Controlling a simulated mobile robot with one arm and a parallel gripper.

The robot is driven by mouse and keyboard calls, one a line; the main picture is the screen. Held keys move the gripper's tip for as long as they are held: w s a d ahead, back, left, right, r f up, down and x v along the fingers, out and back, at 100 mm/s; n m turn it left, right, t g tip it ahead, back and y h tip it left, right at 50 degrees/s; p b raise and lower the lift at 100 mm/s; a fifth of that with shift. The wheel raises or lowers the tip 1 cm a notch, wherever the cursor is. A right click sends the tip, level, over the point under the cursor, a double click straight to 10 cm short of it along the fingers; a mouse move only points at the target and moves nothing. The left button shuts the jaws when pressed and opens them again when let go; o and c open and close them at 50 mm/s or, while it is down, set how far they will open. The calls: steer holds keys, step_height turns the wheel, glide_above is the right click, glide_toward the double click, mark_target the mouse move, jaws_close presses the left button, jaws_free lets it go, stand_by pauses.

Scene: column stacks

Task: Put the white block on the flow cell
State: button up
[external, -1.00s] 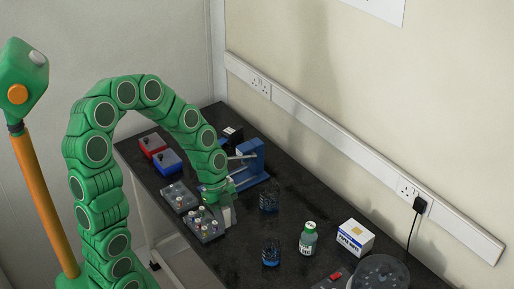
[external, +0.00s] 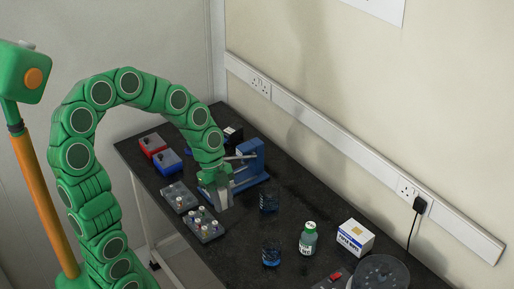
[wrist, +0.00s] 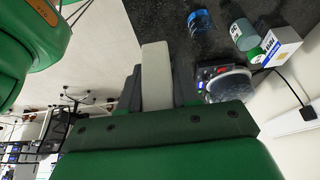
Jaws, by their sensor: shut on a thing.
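My gripper (wrist: 157,95) is shut on the white block (wrist: 156,70), a long pale piece standing out from between the dark jaws in the wrist view. In the external view my gripper (external: 223,192) holds it over the worktop, in front of a blue bench device (external: 252,160) and just behind a grey rack of small vials. The block's lower end looks close to the worktop there, but I cannot tell the exact gap. I cannot say for certain which thing is the flow cell; the blue device is partly hidden by my arm.
The vial rack (external: 205,228) and another grey rack (external: 178,196) are at the left edge. Red (external: 152,144) and blue (external: 168,160) boxes stand behind.

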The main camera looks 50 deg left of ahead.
mark_target(223, 192)
steer(key=r, duration=0.3)
steer(key=shift+w+a, duration=0.1)
steer(key=shift+w, duration=0.1)
steer(key=w+a+n+t+y, duration=0.1)
steer(key=w+a+n, duration=0.6)
steer(key=a, duration=0.7)
steer(key=w+a+n+t+y, duration=0.2)
steer(key=w+a+n, duration=0.45)
steer(key=a, duration=0.75)
steer(key=w+a+n+t+y, duration=0.1)
steer(key=w+a+n, duration=0.4)
steer(key=w+a, duration=0.65)
steer(key=shift+m+t, duration=0.25)
steer(key=shift+t, duration=0.05)
steer(key=shift+w+a+f, duration=1.5)
steer(key=shift+a+f, duration=0.05)
steer(key=shift+f, duration=0.85)
steer(key=shift+w+a+f, duration=1.5)
steer(key=shift+a+f, duration=0.05)
steer(key=shift+f, duration=0.8)
steer(key=shift+w+a+f, duration=1.5)
steer(key=shift+a+f, duration=0.05)
steer(key=shift+f, duration=0.85)
